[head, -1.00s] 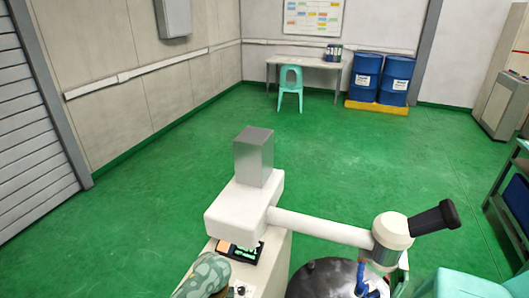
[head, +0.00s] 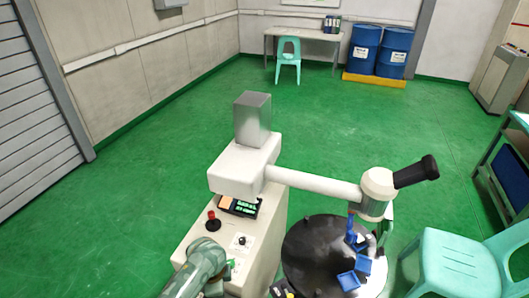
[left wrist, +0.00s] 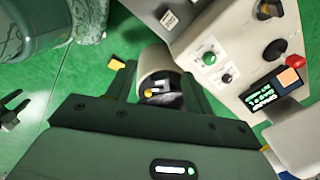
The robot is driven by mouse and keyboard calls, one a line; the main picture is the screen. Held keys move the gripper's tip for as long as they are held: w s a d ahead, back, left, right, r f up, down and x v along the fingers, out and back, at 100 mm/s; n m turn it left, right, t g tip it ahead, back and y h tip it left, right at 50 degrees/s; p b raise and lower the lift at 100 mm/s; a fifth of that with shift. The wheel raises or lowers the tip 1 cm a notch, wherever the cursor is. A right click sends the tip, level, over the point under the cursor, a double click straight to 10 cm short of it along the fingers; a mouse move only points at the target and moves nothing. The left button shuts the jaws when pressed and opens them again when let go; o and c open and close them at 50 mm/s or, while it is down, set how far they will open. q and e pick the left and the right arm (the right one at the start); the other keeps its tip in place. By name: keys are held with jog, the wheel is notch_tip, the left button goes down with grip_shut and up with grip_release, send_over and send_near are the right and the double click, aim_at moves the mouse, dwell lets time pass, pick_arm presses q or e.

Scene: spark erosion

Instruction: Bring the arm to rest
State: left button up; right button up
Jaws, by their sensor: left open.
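My left arm (head: 203,268) comes in at the bottom of the head view, in front of the white machine (head: 232,218); its gripper is not clearly seen there. In the left wrist view my left gripper (left wrist: 157,82) has its two dark fingers spread apart. No held object shows between them; a pale round part with a dark face shows behind the gap, and I cannot tell what it belongs to. The machine's control panel (left wrist: 232,72), with a green button and a red knob, is to the right of the fingers.
A dark round table (head: 310,250) with blue pieces stands right of the machine, under its scope arm (head: 315,184). A turquoise chair (head: 455,262) is at the lower right. Blue drums (head: 378,50) stand at the back. The green floor (head: 150,180) at left is open.

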pick_arm(q)
jog(key=s+a+r+n+t+y, duration=0.55)
jog(key=s+a+r+n, duration=0.35)
jog(key=s+a+r, duration=0.95)
jog(key=s+d+f+g+h+b, duration=0.15)
jog(key=f+b, duration=0.25)
jog(key=f, duration=1)
jog(key=s+d+f+h+b, duration=0.1)
jog(key=d+f+b, duration=0.25)
jog(key=f, duration=0.95)
jog(key=s+d+f+g+h+b, duration=0.15)
jog(key=f+b, duration=0.35)
jog(key=f, duration=0.9)
jog(key=s+f+n+g+h+b, duration=0.1)
jog(key=s+f+b, duration=0.7)
jog(key=s+f, duration=1.1)
notch_tip(320, 180, down, 2)
jog(key=n+g, duration=0.1)
jog(key=n, duration=0.1)
jog(key=shift+f+n+g+b, duration=0.25)
jog(key=shift+n+g+b, duration=0.05)
jog(key=shift+g, duration=0.05)
pick_arm(e)
notch_tip(320, 180, down, 21)
jog(key=s, duration=0.2)
jog(key=shift+s+g, duration=0.25)
jog(key=shift+g, duration=0.05)
